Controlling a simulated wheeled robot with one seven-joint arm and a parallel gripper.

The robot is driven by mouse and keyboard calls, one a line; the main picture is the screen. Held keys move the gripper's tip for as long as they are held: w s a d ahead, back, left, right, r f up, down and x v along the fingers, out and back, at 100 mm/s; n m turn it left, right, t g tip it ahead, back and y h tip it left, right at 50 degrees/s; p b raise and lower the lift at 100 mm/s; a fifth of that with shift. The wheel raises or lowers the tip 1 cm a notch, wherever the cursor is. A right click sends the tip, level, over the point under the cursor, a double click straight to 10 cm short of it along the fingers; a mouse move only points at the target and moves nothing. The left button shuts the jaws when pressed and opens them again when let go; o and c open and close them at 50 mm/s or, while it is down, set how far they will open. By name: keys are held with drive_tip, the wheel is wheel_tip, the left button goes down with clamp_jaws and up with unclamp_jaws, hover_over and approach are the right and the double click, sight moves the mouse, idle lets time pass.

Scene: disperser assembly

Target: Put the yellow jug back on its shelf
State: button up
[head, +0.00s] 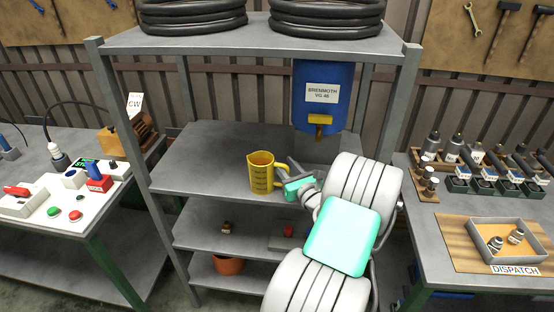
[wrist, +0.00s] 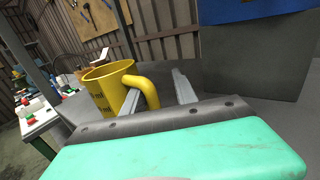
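The fingers are apart, with a visible gap between the handle and the right finger. The jug's base is hidden by the gripper in the wrist view.
A blue tank (head: 322,94) with a tap hangs right of the jug, above my gripper. Rack posts (head: 110,100) stand at both sides. Lower shelves hold an orange pot (head: 228,265) and small parts. The middle shelf is clear left of and behind the jug.

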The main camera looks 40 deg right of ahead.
drive_tip(key=shift+s+a, duration=0.2)
drive_tip(key=shift+s, duration=0.4)
drive_tip(key=o, duration=1.4)
drive_tip(key=shift+o, duration=0.2)
drive_tip(key=b+v, duration=0.2)
drive_tip(key=v, duration=0.5)
drive_tip(key=shift+s+f, duration=0.1)
drive_tip(key=shift+s+a, duration=0.15)
drive_tip(key=shift+s, duration=0.15)
drive_tip(key=shift+c, duration=0.2)
clamp_jaws()
